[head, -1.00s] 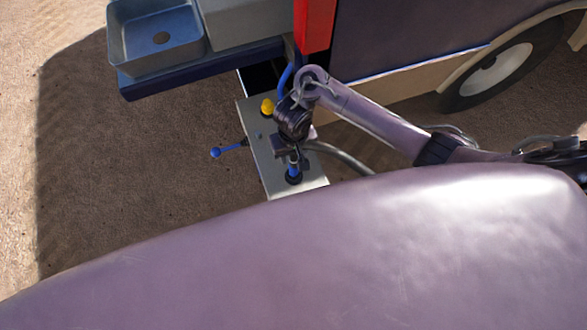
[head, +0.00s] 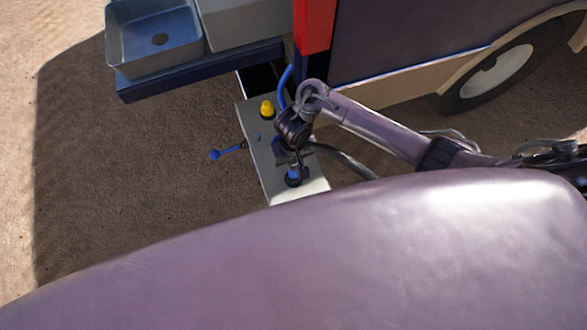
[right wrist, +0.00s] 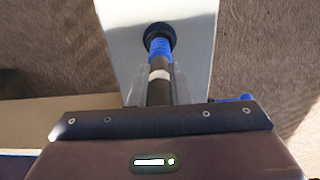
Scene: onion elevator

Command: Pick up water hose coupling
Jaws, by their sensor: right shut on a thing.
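The water hose coupling (right wrist: 159,62) is a blue and black cylinder with a pale band. In the right wrist view it stands between the fingers of my right gripper (right wrist: 157,85), which is shut on it. Its far end meets a round black socket (right wrist: 160,35) on a light grey panel. In the head view the blue coupling (head: 293,172) shows just below my right gripper (head: 291,162), at the near end of the panel (head: 315,186). I cannot tell whether the coupling is seated in the socket or just clear of it. My left gripper is not in view.
A yellow knob (head: 267,108) and a blue-handled lever (head: 216,155) are on the panel. A grey hose (head: 345,158) curves right from the gripper area. A blue-grey basin (head: 155,42) and red post (head: 314,25) stand behind. Open ground lies left.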

